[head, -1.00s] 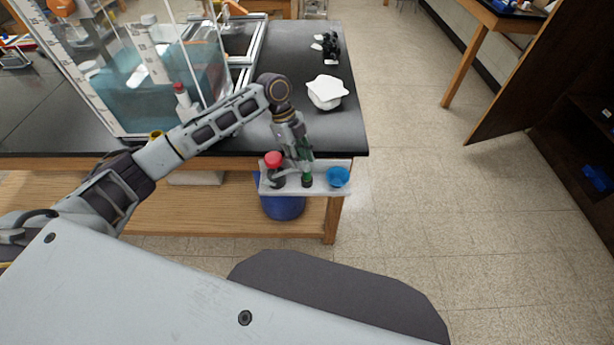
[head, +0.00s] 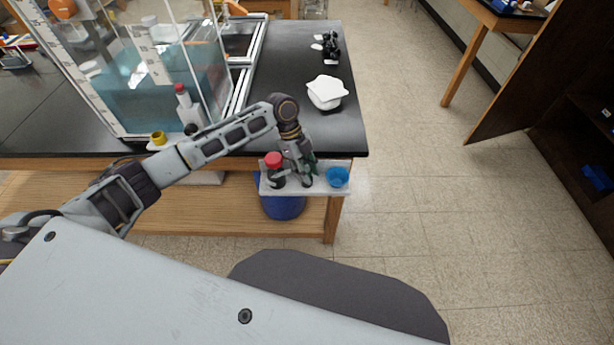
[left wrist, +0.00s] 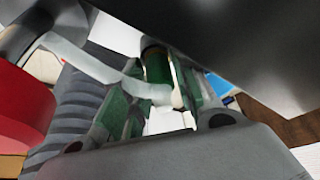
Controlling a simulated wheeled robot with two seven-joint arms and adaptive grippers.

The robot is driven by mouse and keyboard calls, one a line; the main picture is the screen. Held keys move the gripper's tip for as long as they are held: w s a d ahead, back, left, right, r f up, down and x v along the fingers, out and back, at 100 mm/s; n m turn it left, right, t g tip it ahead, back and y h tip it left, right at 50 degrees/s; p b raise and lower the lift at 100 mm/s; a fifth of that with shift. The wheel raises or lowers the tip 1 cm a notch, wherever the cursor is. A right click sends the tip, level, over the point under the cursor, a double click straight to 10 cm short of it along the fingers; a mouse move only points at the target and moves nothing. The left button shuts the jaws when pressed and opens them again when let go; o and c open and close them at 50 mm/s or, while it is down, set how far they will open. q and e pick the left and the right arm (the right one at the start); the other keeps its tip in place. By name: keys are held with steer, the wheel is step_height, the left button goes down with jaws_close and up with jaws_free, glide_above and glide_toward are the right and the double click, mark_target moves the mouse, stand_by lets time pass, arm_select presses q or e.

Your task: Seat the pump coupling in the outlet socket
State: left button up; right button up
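My left gripper (head: 305,178) points down over the small white shelf at the bench's front edge. In the left wrist view, a dark green cylinder with a black top (left wrist: 157,66), possibly the pump coupling, stands between the fingers (left wrist: 160,108). The fingers look apart around it; contact is hard to make out. In the head view the gripper mostly hides it. A yellow ring-shaped fitting (head: 158,138) sits at the foot of the clear tank (head: 165,75). I cannot tell whether it is the outlet socket. My right gripper is not in view.
On the shelf (head: 327,190), a red-capped dark bottle (head: 274,161) stands close left of the gripper and a blue cup (head: 337,176) to its right. A blue bucket (head: 283,208) is below. A white container (head: 326,92) stands on the bench; the bench's right front is clear.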

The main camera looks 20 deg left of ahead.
mark_target(307, 170)
arm_select(q)
steer(key=shift+c, duration=0.4)
jaws_close()
steer(key=shift+r, duration=0.1)
steer(key=shift+r, duration=4.95)
